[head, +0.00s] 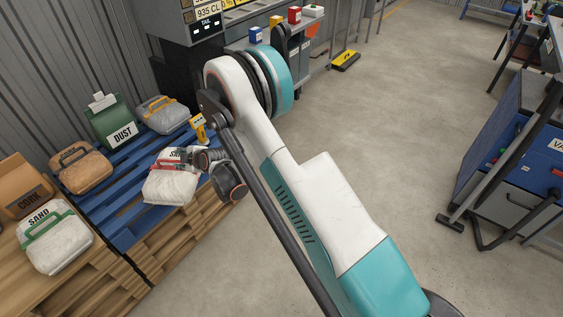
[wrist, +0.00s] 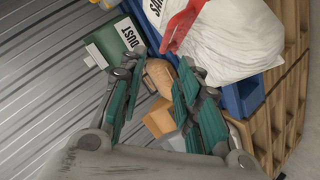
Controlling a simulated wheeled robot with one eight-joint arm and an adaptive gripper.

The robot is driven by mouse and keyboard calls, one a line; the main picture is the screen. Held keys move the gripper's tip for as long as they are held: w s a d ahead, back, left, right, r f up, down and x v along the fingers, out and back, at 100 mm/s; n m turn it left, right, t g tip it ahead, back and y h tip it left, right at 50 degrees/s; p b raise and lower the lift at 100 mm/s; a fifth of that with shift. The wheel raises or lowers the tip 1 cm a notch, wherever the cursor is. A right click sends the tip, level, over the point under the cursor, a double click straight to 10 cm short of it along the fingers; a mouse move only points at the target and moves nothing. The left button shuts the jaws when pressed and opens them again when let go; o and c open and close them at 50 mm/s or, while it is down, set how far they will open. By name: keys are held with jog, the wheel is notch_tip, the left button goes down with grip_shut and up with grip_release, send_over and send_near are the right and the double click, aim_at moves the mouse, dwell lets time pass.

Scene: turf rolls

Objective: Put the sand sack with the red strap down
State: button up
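The white sand sack with the red strap (head: 170,188) lies on the blue pallet (head: 122,233), near its front edge. In the wrist view the sack (wrist: 235,45) fills the upper right, with its red strap (wrist: 181,24) just beyond the right fingertip. My gripper (head: 194,158) is beside the sack's upper right in the head view, partly hidden by my wrist. In the wrist view my gripper (wrist: 160,62) has its fingers apart, with nothing held between them. Whether a finger touches the strap I cannot tell.
A green dust container (head: 112,122), a grey sack with a yellow strap (head: 164,115) and a brown sack (head: 82,168) stand behind. A sand sack with a green strap (head: 56,240) and a cork bag (head: 24,186) are at left. Open floor (head: 390,110) lies right.

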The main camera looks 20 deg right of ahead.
jog(key=s+d+r+m+h, duration=0.1)
jog(key=s+d+r+m, duration=0.1)
jog(key=s+d+r, duration=0.5)
jog(key=s+d+r+m+g+h, duration=0.1)
jog(key=s+d+r+m, duration=0.15)
jog(key=r, duration=0.85)
jog(key=s+d+r+m+h, duration=0.1)
jog(key=s+d+r+m, duration=0.25)
jog(key=r, duration=0.45)
jog(key=s+d+r+m+g+h, duration=0.1)
jog(key=s+d+m, duration=0.3)
jog(key=s, duration=1.1)
jog(key=s+d+r+m+g+h, duration=0.1)
jog(key=s+d+m, duration=0.3)
jog(key=s+d, duration=0.5)
jog(key=s+r+h, duration=0.1)
jog(key=s, duration=0.5)
jog(key=shift+s+r, duration=0.25)
jog(key=shift+s, duration=0.05)
jog(key=shift+o, duration=0.4)
